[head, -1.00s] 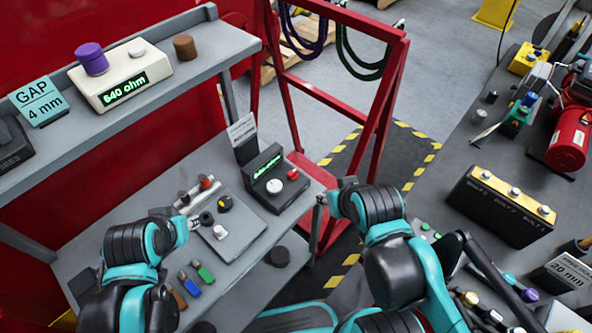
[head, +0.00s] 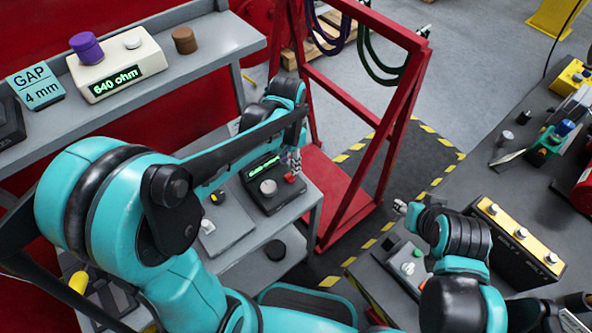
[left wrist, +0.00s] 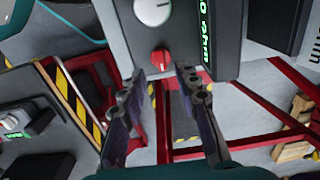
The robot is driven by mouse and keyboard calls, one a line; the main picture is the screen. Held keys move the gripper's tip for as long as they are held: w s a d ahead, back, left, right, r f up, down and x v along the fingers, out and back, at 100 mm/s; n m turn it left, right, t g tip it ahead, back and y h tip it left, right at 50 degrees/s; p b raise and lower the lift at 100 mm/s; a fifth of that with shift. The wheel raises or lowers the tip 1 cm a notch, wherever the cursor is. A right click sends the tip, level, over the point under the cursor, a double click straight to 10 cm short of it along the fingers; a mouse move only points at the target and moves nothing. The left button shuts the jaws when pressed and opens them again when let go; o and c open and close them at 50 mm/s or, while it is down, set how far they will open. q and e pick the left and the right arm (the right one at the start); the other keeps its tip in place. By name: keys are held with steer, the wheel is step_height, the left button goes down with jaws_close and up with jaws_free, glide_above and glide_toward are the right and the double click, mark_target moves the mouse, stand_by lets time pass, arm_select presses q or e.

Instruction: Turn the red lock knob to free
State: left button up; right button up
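The red lock knob (head: 290,178) sits on the right part of the dark valve actuator box (head: 262,202), beside a larger light-grey knob (head: 268,187) and a green lit display. My left gripper (head: 295,160) is just above the red knob. In the left wrist view, the left gripper (left wrist: 160,78) has its two fingers apart. The red knob (left wrist: 160,60) shows between and just beyond the fingertips, with no visible contact, its white pointer line running along the picture's vertical. My right gripper (head: 400,207) is at the right, away from the box; its fingers are too small to judge.
A grey plate (head: 225,228) with a yellow-marked knob lies left of the box. A red frame (head: 375,150) stands right of the bench. A black-and-yellow block (head: 510,245) stands on the right bench.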

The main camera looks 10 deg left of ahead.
mark_target(289, 175)
arm_select(q)
step_height(289, 175, down, 4)
steer(key=shift+w+f+b, duration=0.1)
steer(key=shift+f+b, duration=0.15)
steer(key=shift+b, duration=0.4)
steer(key=shift+f, duration=0.5)
jaws_close()
